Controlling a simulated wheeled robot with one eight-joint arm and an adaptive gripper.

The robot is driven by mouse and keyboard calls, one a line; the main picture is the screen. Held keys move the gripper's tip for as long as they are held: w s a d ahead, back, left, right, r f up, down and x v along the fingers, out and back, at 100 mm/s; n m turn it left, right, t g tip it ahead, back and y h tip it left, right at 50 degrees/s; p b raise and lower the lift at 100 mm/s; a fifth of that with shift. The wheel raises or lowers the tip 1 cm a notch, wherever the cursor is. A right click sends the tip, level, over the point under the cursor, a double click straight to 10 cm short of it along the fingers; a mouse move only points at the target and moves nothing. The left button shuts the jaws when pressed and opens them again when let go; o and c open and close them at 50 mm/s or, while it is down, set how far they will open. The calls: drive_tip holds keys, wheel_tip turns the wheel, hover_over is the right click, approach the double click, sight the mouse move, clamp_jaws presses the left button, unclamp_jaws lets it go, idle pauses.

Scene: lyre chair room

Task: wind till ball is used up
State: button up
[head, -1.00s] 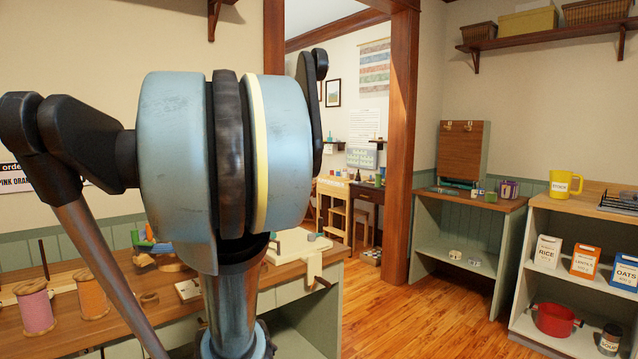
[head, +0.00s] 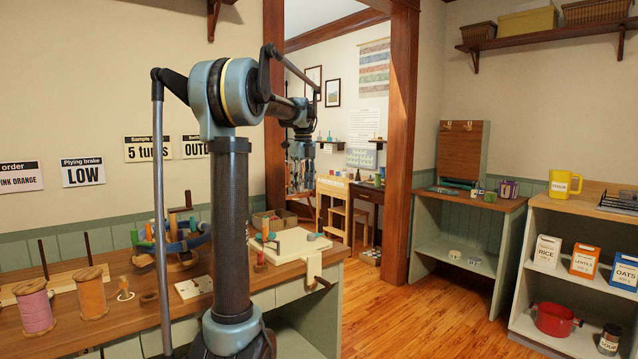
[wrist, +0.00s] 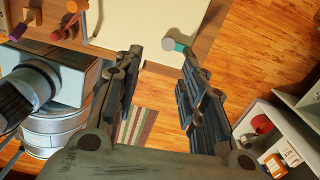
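My gripper (head: 300,180) hangs above the right end of the workbench, pointing down, with its fingers apart and nothing visible between them. The open fingers also show in the wrist view (wrist: 160,62). A white board (head: 290,243) lies on the bench end below. A grey knob on a teal stem (wrist: 172,45) shows between the fingertips in the wrist view, apparently below them; I cannot tell whether anything touches it. Pegs with coloured ends (head: 268,240) stand at the board's left. A pink spool (head: 36,308) and an orange spool (head: 91,294) stand at the bench's left. I cannot make out a ball of yarn.
A wooden piece with coloured pegs (head: 170,240) stands mid-bench behind my arm. A green cabinet (head: 468,225) and a shelf unit (head: 580,245) stand at the right. The wooden floor (head: 390,310) between is clear.

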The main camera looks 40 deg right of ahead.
sight(320, 232)
drive_tip(key=d+m, duration=0.4)
drive_tip(key=d, duration=0.3)
drive_tip(key=shift+s+d+f, duration=0.1)
drive_tip(key=shift+s+f, duration=0.05)
drive_tip(key=shift+f, duration=4)
drive_tip(key=shift+s+d+f, duration=0.1)
drive_tip(key=shift+s+f, duration=0.05)
drive_tip(key=shift+f, duration=4)
drive_tip(key=shift+f, duration=0.1)
clamp_jaws()
